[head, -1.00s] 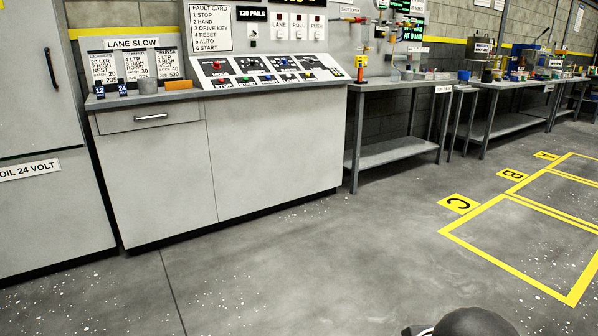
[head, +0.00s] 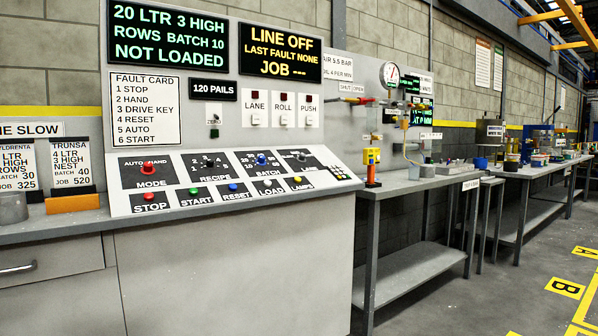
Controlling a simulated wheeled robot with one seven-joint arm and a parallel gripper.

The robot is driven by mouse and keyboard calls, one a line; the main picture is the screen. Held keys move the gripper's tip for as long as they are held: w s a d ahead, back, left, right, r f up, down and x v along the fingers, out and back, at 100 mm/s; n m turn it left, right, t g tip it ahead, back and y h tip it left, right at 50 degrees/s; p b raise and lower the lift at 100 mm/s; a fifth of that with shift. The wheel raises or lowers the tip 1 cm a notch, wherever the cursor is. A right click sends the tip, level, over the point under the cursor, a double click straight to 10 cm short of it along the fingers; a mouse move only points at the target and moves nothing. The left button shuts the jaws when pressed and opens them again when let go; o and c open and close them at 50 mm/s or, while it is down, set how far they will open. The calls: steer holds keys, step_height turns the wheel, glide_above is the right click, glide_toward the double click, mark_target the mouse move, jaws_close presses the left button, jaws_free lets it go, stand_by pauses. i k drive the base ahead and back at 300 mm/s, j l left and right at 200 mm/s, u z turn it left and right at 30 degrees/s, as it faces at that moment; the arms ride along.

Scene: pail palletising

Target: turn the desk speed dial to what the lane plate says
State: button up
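The lane plate (head: 30,130) is at the left edge in the head view, above the job cards; its start is cut off and "NE SLOW" shows. The sloped desk panel (head: 128,204) carries a row of dials. The small dark dial (head: 301,157) at the right end of that row seems to be the lane speed dial; its label is small and its pointer setting cannot be read. The mode dial (head: 149,168) has a red knob, and the batch dial (head: 262,159) a blue one. My gripper is not in view.
Stop (head: 149,197), start, reset, load and lamps buttons sit below the dials. Screens above read "NOT LOADED" (head: 165,35) and "LINE OFF" (head: 281,52). Job cards (head: 69,167) stand on the desk's left. A bench (head: 410,183) adjoins on the right; floor there is clear.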

mark_target(301, 158)
steer(key=i, duration=0.2)
steer(key=u, duration=1.55)
steer(key=i+l, duration=0.1)
steer(key=l, duration=0.3)
steer(key=l+u, duration=0.1)
steer(key=l, duration=0.25)
steer(key=i, duration=0.05)
